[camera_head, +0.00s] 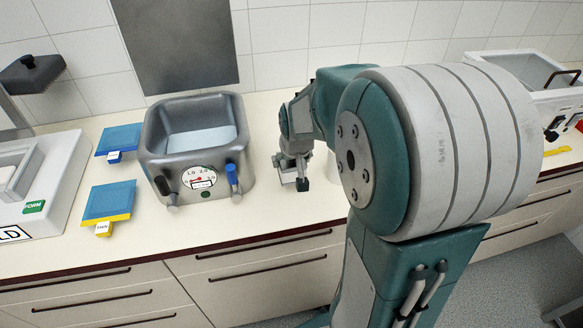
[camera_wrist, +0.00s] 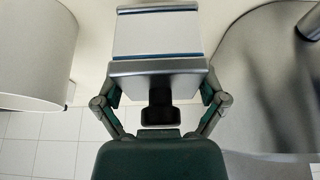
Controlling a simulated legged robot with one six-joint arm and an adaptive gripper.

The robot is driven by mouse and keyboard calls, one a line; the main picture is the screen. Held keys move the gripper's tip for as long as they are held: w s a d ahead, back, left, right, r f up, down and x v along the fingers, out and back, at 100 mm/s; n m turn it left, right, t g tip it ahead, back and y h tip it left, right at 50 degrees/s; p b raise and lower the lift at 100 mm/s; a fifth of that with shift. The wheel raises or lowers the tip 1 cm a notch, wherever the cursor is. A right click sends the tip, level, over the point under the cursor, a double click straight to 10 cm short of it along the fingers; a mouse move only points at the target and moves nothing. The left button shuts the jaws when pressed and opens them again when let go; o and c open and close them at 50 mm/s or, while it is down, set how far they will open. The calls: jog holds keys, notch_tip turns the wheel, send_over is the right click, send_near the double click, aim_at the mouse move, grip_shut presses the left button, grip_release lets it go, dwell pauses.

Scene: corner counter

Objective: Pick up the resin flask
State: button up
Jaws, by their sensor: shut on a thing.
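The resin flask (camera_wrist: 157,38) appears to be the boxy container in the wrist view. It has a white label with blue bands, a grey metallic shoulder and a black cap (camera_wrist: 159,106). My gripper (camera_wrist: 160,98) has one finger on each side of it, near the shoulder and cap, and is shut on it. In the head view my gripper (camera_head: 295,172) is low over the counter, right of the metal tank. The flask is small and partly hidden there, so I cannot tell whether its base touches the counter.
The metal tank (camera_head: 152,140) with a dial and blue lever stands close to the left. A white cylinder (camera_wrist: 35,50) stands on the other side, mostly behind my arm in the head view. Two blue pads (camera_head: 110,199) lie farther left. The counter front (camera_head: 260,226) is clear.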

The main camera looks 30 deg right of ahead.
aim_at(286, 167)
jog(key=s+a+r, duration=0.1)
jog(key=r, duration=0.1)
jog(key=s+a+r, duration=0.2)
jog(key=s+r, duration=0.1)
jog(key=shift+r, duration=0.35)
jog(key=s+a+r, duration=0.3)
jog(key=s+a, duration=0.2)
jog(key=s, duration=0.2)
jog(key=shift+r, duration=0.35)
